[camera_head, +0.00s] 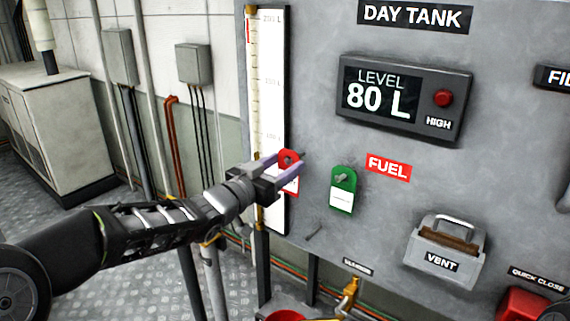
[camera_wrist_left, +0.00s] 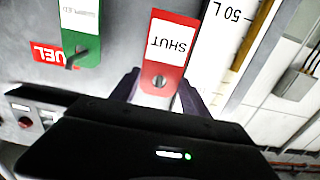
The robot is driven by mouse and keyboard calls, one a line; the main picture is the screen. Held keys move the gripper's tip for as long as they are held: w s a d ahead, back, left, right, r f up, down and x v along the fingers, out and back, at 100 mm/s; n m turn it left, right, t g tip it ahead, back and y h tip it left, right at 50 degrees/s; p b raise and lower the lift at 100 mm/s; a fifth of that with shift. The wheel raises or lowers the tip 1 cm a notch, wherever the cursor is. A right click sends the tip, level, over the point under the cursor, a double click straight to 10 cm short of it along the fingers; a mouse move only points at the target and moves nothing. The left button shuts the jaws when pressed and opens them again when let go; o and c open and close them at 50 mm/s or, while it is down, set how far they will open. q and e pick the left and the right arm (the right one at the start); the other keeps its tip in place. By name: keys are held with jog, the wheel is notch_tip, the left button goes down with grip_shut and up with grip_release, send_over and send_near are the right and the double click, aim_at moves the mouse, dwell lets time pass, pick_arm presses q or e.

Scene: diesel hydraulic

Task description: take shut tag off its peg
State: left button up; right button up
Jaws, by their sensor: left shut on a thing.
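The red shut tag (camera_head: 291,157) is at the left side of the grey tank panel, just right of the level gauge. My left gripper (camera_head: 284,168) is shut on the tag's top end, a finger on either side. In the left wrist view the tag (camera_wrist_left: 172,46) appears upside down with its white SHUT label, between the fingers of my left gripper (camera_wrist_left: 157,86). A grey round spot shows in its hole; I cannot tell how far the peg goes through. My right gripper is not in view.
A green tag (camera_head: 342,190) hangs on a peg to the right, near the red FUEL label (camera_head: 388,168). The level gauge (camera_head: 267,110) stands close to the left. A grey VENT box (camera_head: 445,250) and a brass tap (camera_head: 348,296) are lower right.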

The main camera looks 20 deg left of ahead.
pick_arm(q)
jog(key=shift+s+a+r, duration=0.1)
jog(key=shift+s+r, duration=0.05)
jog(key=shift+s, duration=0.1)
dwell(0.4)
jog(key=shift+s+a+r, duration=0.1)
jog(key=shift+s, duration=0.2)
jog(key=shift+p+v, duration=0.45)
jog(key=shift+v, duration=1.15)
jog(key=shift+s, duration=0.1)
